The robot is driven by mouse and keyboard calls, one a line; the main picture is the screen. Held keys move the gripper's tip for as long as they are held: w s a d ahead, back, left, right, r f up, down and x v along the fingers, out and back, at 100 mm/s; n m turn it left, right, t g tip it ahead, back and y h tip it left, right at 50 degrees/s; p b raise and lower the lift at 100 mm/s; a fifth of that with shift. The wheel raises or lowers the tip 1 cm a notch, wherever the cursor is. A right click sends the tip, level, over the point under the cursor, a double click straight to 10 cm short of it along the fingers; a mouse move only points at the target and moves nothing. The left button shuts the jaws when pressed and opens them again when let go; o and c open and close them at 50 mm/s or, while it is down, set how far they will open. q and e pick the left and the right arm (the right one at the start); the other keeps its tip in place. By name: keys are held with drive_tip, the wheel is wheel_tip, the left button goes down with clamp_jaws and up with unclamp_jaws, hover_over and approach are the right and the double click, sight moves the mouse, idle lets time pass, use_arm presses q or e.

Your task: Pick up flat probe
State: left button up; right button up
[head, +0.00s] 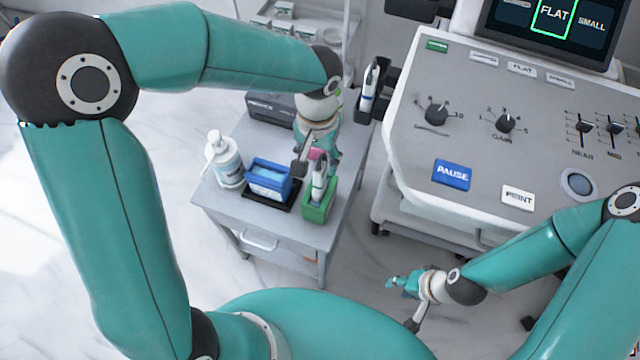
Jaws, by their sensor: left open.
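A grey-white probe (319,183) stands upright in a green holder (320,208) on the front right of the grey cart. My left gripper (316,160) is open just above and behind this probe, pointing down over the cart. It partly hides the probe's surroundings; contact cannot be told. Another probe (367,98) with a blue band stands in a dark holder at the console's left side. Which one is the flat probe cannot be read from their shapes. My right gripper (404,283) is low at the lower middle, away from the cart; its jaws are too small to judge.
The cart (277,228) also holds a white pump bottle (223,160), a blue box (268,178) of wipes and a dark box (271,108). The console (480,133) stands right, its screen (553,22) highlighting FLAT. White shelving is behind. Floor is clear at left.

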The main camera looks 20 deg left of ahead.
sight(320, 178)
use_arm(q)
drive_tip(key=shift+w+d+f, duration=0.1)
drive_tip(key=shift+d+f, duration=0.05)
drive_tip(key=shift+f, duration=3.1)
clamp_jaws()
drive_tip(key=shift+r, duration=0.1)
